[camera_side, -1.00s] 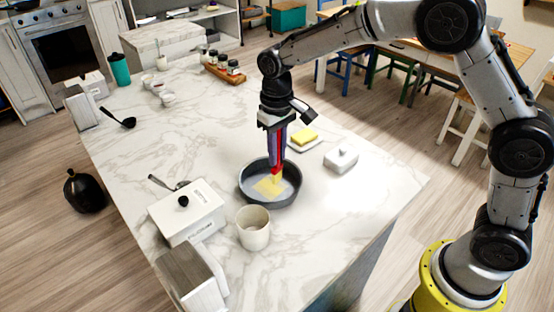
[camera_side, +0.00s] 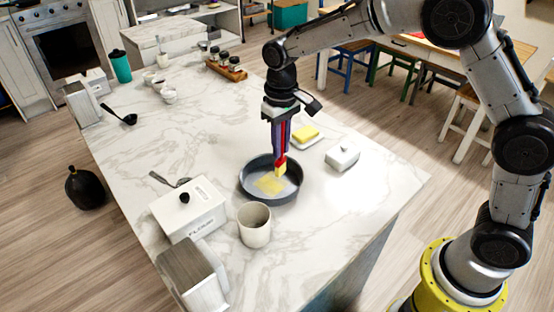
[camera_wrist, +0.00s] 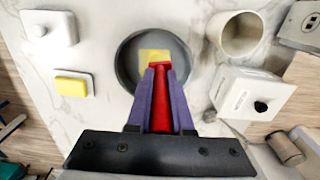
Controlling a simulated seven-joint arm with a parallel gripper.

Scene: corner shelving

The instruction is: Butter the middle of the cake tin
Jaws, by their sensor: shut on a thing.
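The round dark grey cake tin (camera_side: 292,194) stands on the marble counter; the wrist view shows it (camera_wrist: 126,68) ahead of my fingers. A yellow butter patch (camera_side: 268,187) covers part of the middle of its floor, and it also shows in the wrist view (camera_wrist: 153,55). My gripper (camera_side: 280,150), with purple fingers, is shut on a red brush (camera_wrist: 161,105) with a yellow tip (camera_side: 281,170). The brush points down over the tin, close to the patch's upper right edge. I cannot tell whether the tip touches the floor.
A yellow butter block (camera_side: 305,132) lies on a white dish behind the tin. A lidded white dish (camera_side: 342,157) stands to the right. A beige cup (camera_side: 254,226) and a white flour box (camera_side: 187,208) stand close in front and left.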

